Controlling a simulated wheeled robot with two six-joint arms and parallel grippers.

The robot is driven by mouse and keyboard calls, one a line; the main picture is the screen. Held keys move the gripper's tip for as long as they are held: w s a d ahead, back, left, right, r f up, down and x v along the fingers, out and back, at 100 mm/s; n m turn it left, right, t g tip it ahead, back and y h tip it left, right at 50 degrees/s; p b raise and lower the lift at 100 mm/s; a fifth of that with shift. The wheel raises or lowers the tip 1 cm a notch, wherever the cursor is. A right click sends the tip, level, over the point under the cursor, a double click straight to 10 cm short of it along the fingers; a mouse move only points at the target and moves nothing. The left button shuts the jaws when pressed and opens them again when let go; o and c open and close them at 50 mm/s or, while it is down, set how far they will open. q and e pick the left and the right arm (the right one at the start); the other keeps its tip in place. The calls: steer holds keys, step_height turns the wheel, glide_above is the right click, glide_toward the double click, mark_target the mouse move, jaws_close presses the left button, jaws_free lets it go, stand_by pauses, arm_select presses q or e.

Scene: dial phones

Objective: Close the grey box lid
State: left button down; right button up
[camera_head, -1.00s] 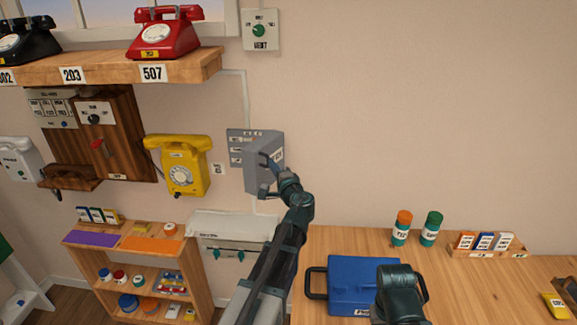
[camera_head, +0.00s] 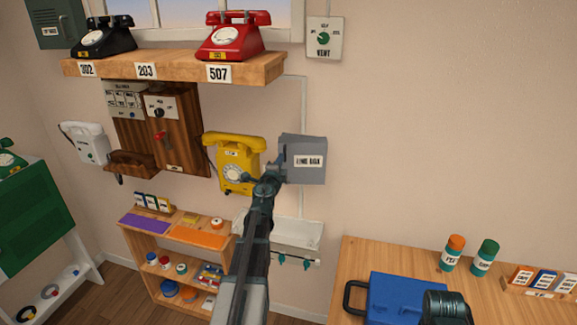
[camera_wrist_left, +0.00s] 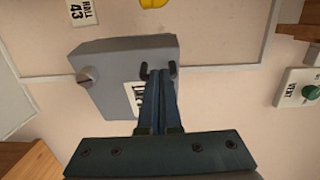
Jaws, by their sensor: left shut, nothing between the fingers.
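The grey box (camera_head: 318,172) hangs on the wall, right of the yellow phone. Its labelled lid (camera_head: 309,148) faces outward and covers the inside; it looks shut or nearly so, and I cannot tell if it is fully flush. In the left wrist view the box (camera_wrist_left: 110,60) shows the label, a round knob at its left and a dark handle at its right edge. My left gripper (camera_head: 274,168) is shut and empty, by the lid's left edge. In the left wrist view its fingertips (camera_wrist_left: 158,76) are at the handle; contact is unclear.
The yellow phone (camera_head: 232,163) is close on the left of the box. A shelf (camera_head: 180,70) with black and red phones is above. Below right is a wooden table (camera_head: 390,258) with a blue case (camera_head: 405,295). The wall right of the box is clear.

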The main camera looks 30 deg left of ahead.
arm_select(q)
steer(key=shift+m+h, duration=0.3)
steer(key=shift+w+a+f, duration=0.1)
steer(key=shift+w+a, duration=0.35)
steer(key=shift+a, duration=0.35)
steer(key=shift+w+a+f, duration=0.1)
steer(key=shift+w+a, duration=0.3)
steer(key=shift+a, duration=0.45)
steer(key=shift+w+a, duration=0.45)
steer(key=shift+a, duration=0.35)
steer(key=s, duration=1.3)
steer(key=shift+d+r, duration=0.25)
